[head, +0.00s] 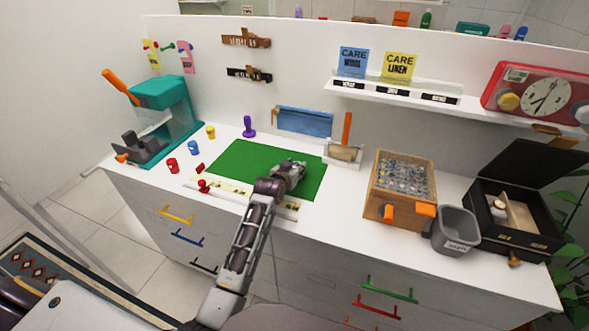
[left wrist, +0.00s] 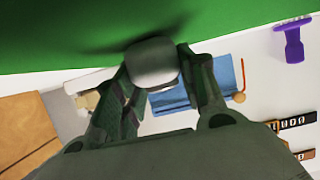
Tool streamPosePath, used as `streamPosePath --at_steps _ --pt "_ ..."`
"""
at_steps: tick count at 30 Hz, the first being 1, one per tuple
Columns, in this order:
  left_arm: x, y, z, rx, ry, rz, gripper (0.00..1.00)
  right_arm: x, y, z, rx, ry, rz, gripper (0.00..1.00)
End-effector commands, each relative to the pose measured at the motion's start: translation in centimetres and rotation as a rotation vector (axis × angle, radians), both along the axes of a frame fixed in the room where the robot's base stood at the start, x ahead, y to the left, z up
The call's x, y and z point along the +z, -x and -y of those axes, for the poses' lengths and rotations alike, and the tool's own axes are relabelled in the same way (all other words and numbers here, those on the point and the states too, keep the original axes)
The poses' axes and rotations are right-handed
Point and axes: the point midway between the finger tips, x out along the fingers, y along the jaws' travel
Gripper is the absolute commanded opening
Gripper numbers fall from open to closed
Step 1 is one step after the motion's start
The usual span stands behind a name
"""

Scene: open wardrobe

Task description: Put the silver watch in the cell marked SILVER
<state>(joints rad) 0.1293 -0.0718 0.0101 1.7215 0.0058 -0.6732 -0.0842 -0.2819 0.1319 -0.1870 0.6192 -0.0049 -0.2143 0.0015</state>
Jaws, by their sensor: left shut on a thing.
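My left gripper (head: 298,166) is over the green mat (head: 235,165) on the counter. In the left wrist view its fingers (left wrist: 155,85) are closed on a smooth grey rounded thing (left wrist: 152,62), with a dark shadow on the mat beside it. This may be the silver watch, but I see no dial or strap. An open black box (head: 490,222) with inner compartments stands at the right end of the counter. A pale item (head: 497,207) lies in it. I cannot read a SILVER mark in either view. My right gripper is not in view.
A wooden crate (head: 375,205) of small clear pieces and a grey bin (head: 456,230) stand between the mat and the black box. A teal machine (head: 165,105) is at the left. A shelf (head: 395,95) and a red clock radio (head: 530,92) are above.

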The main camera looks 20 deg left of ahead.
Motion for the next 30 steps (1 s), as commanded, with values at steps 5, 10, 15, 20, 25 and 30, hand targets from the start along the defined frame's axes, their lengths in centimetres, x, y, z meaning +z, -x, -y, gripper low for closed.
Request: streamPosePath --at_steps 5,10,15,20,25,30 --pt "-0.2 0.0 0.0 0.000 0.000 -0.001 0.48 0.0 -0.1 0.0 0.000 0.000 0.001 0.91" --pt "-0.2 0.0 0.0 0.000 0.000 -0.001 0.62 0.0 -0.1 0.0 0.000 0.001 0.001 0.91" --pt "-0.2 0.0 0.0 0.000 0.000 -0.001 0.62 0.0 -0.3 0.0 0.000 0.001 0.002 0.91" --pt "0.0 0.0 0.0 0.000 0.000 0.000 0.62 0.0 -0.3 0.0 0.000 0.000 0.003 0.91" --pt "0.1 0.5 0.0 0.000 0.000 -0.001 0.62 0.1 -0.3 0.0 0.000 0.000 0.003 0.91" --pt "0.6 1.5 -0.1 0.000 -0.001 -0.001 0.62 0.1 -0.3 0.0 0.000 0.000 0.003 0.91"
